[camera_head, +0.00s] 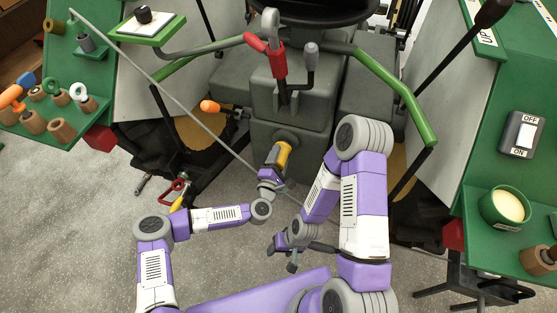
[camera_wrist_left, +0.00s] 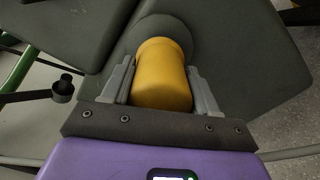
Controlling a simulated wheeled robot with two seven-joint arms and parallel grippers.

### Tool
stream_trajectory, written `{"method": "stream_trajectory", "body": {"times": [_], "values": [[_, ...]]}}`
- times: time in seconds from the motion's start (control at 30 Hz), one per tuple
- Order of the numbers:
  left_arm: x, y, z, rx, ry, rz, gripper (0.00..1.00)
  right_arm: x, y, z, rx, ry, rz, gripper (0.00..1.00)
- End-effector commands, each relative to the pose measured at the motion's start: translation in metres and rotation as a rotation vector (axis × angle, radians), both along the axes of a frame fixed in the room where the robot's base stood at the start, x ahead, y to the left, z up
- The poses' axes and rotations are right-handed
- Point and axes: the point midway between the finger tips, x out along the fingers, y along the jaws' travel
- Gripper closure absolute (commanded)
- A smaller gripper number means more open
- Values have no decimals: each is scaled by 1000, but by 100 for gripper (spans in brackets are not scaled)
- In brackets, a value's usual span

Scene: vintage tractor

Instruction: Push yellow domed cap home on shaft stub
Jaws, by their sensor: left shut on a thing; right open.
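The yellow domed cap (camera_head: 281,154) is at the front of the grey tractor housing, in line with the round grey boss. In the left wrist view the cap (camera_wrist_left: 162,78) lies between the two fingers, its far end against the dark grey round boss (camera_wrist_left: 165,30). My left gripper (camera_head: 275,168) is shut on the cap; it also shows in the left wrist view (camera_wrist_left: 162,88). The shaft stub is hidden, so I cannot tell how deep the cap sits. My right gripper (camera_head: 280,247) is open and empty, lower and apart from the cap.
A red-handled lever (camera_head: 277,65) and a grey-knobbed lever (camera_head: 310,60) rise above the housing. Green rails flank it. An orange-knobbed lever (camera_head: 210,106) sticks out left. Green side panels hold tools, a switch (camera_head: 522,137) and a green cup (camera_head: 505,207).

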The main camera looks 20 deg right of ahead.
Motion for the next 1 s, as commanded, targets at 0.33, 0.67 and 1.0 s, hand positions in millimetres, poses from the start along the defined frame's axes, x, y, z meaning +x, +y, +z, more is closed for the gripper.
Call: {"method": "stream_trajectory", "body": {"times": [0.33,0.67,1.0], "values": [[8,-5,0,-1,-1,1,72,0,0,-5,0,0,0,41],[10,-7,1,-2,-1,1,15,0,0,-6,0,0,0,41],[9,-6,0,-1,1,0,11,0,0,-5,0,0,0,41]]}}
